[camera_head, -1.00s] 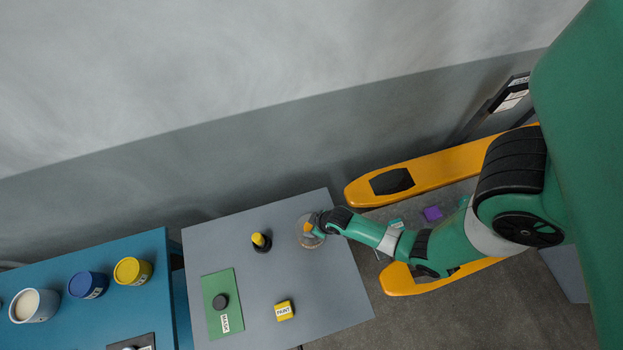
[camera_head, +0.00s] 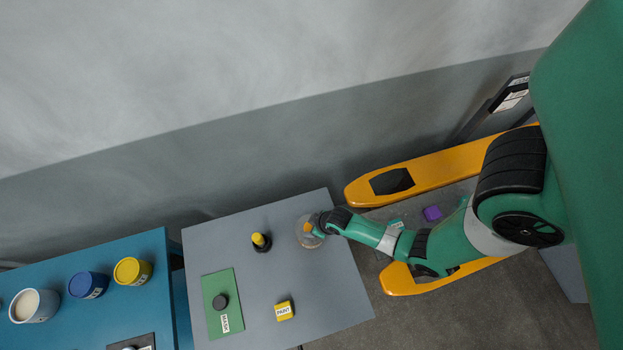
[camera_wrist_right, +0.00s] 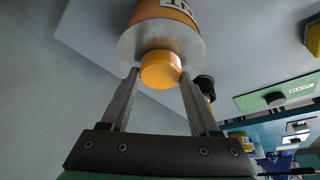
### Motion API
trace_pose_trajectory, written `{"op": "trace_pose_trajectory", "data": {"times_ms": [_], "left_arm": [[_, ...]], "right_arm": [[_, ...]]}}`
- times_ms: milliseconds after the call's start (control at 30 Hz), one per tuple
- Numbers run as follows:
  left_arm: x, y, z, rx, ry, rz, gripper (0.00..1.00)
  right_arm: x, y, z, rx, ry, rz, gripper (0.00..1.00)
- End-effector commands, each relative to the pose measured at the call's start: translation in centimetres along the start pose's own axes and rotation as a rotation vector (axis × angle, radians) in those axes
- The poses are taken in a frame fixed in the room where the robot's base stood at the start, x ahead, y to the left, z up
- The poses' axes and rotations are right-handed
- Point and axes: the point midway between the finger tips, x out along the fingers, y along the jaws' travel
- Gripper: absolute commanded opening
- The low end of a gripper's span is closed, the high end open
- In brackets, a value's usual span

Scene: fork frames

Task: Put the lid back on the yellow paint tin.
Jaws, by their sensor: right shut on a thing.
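A yellow tin (camera_head: 132,270) stands on the blue table at the left of the head view; its round top is yellow, and I cannot tell whether that is paint or a lid. My right gripper (camera_head: 316,226) is at the far right corner of the grey table. The container also shows in the head view (camera_head: 304,236). My left gripper is out of view.
On the grey table (camera_head: 225,243) are a yellow-and-black item (camera_head: 261,242), a small yellow PAINT block (camera_head: 284,310) and a green board (camera_head: 222,283) with a black knob (camera_head: 220,301). A blue tin (camera_head: 88,285) and a white pot (camera_head: 36,306) stand near the yellow tin.

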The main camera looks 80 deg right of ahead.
Motion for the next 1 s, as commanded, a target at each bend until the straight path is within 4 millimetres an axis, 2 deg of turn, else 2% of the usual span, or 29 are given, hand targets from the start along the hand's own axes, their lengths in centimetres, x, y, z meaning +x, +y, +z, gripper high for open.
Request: {"op": "trace_pose_trajectory", "data": {"times_ms": [267,300,467,1000], "left_arm": [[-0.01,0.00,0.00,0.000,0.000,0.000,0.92],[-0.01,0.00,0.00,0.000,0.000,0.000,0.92],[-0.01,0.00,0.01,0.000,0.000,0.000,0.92],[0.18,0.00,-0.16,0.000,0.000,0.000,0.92]], "right_arm": [[0.00,0.00,-0.02,0.000,0.001,0.000,0.06],[0.00,0.00,-0.02,0.000,0.000,0.000,0.69],[0.00,0.00,-0.01,0.000,0.000,0.000,0.97],[-0.22,0.00,-0.09,0.000,0.000,0.000,1.00]]}}
